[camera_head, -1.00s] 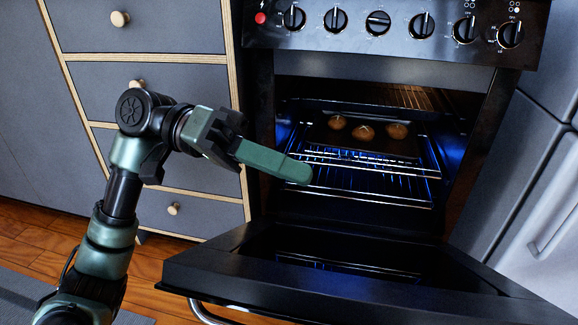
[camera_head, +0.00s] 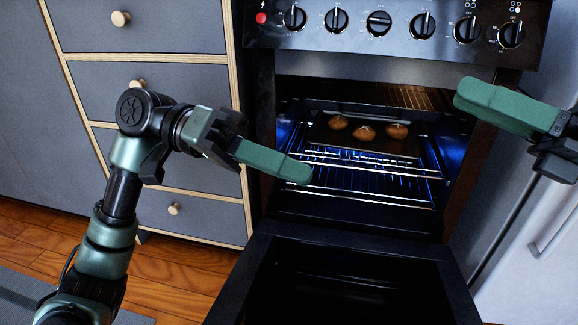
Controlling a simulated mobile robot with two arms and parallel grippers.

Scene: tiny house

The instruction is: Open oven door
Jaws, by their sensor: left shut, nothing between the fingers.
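The black oven (camera_head: 258,130) stands at centre right, its cavity lit blue inside. Its door (camera_head: 240,285) is swung down wide open, hinged at the bottom, and its lower end runs out of the picture. My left gripper (camera_head: 305,172) is shut and empty, its green fingers together in front of the oven opening at the left, above the door. My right gripper (camera_head: 465,94) comes in from the right edge, in front of the oven's upper right side. From this angle I cannot tell whether its fingers are apart. The door handle is out of sight.
Several brown buns (camera_head: 364,132) sit on a tray on the oven's upper rack (camera_head: 400,170). A knob panel (camera_head: 378,24) is above. Grey drawers (camera_head: 150,90) stand at left, and a pale appliance with a handle (camera_head: 540,240) at right. Wooden floor (camera_head: 170,270) shows at lower left.

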